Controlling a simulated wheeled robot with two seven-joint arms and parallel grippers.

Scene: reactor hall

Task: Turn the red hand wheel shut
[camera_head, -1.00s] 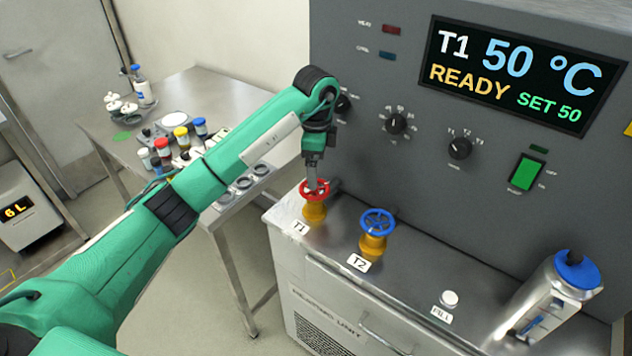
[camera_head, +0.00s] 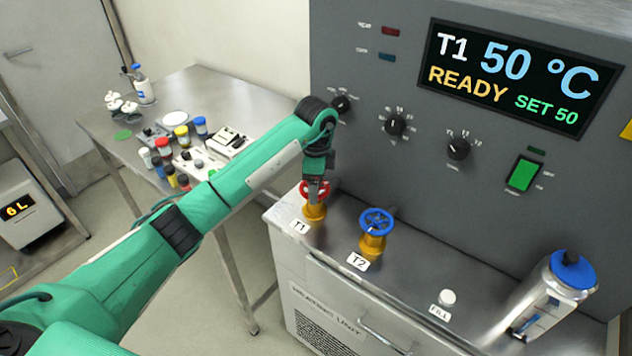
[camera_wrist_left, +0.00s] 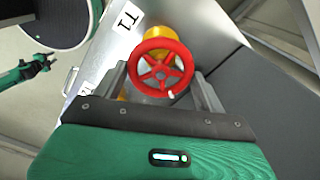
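The red hand wheel (camera_head: 315,190) sits on a yellow valve body (camera_head: 314,210) behind the T1 label (camera_head: 299,226). My left gripper (camera_head: 317,193) points down onto it and hides part of its rim. In the left wrist view the red wheel (camera_wrist_left: 161,68) lies between the two fingers of my left gripper (camera_wrist_left: 160,85). The fingers stand apart, one on each side of the rim. I see no clear grip on it. At the left edge of that view is a small green arm with a dark gripper (camera_wrist_left: 42,63), apparently my right; its fingers are too small to read.
A blue hand wheel (camera_head: 376,221) marked T2 stands just right of the red one. Behind is the grey panel with knobs, a green switch (camera_head: 524,174) and a display (camera_head: 517,75) reading T1 50 °C, READY, SET 50. A blue-capped canister (camera_head: 562,290) stands at right.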

